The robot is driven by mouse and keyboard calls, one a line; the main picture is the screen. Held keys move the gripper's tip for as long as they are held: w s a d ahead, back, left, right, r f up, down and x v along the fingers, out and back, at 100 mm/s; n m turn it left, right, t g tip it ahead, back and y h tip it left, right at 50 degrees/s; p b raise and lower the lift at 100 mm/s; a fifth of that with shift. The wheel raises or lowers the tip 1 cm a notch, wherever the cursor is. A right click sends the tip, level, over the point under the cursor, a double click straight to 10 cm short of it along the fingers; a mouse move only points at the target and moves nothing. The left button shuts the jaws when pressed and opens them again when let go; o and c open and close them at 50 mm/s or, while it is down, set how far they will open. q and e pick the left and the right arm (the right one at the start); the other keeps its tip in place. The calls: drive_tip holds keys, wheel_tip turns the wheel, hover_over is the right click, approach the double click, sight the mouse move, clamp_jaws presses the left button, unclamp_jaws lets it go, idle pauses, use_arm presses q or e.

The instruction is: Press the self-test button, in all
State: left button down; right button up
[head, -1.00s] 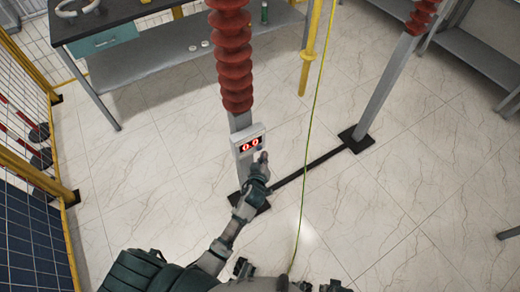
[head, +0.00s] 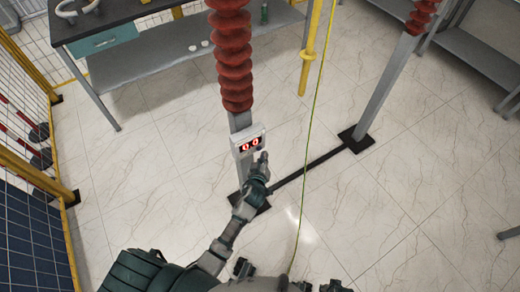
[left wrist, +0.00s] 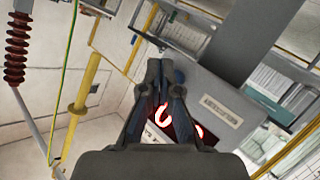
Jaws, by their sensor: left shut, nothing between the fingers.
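A small grey counter box (head: 248,142) with a red lit display is fixed to the grey post under a red ribbed bushing (head: 231,55). The display looks like two zeros in the head view. My left gripper (head: 262,157) is shut and empty at the lower right of the box. In the left wrist view the shut fingers (left wrist: 160,68) stand in front of the box (left wrist: 215,95) and cover part of its red digits. The self-test button cannot be made out; the fingers may hide it. I cannot tell whether the fingertips touch the box.
A yellow pole (head: 311,50) and a thin yellow-green cable (head: 308,150) stand right of the bushing. A second grey post (head: 385,88) is farther right. A workbench (head: 150,65) is behind, and a yellow mesh fence (head: 30,110) is at left.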

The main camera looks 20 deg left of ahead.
use_arm(q)
drive_tip(key=shift+w+a+r, duration=0.1)
drive_tip(key=shift+w+a, duration=0.1)
drive_tip(key=shift+a, duration=0.15)
drive_tip(key=shift+w+a, duration=0.3)
drive_tip(key=shift+a, duration=0.05)
idle(1.0)
drive_tip(key=shift+s+d, duration=0.55)
drive_tip(key=shift+d, duration=0.15)
drive_tip(key=shift+s+d, duration=0.8)
drive_tip(key=shift+d, duration=0.2)
drive_tip(key=shift+s+d, duration=0.75)
drive_tip(key=shift+d, duration=0.25)
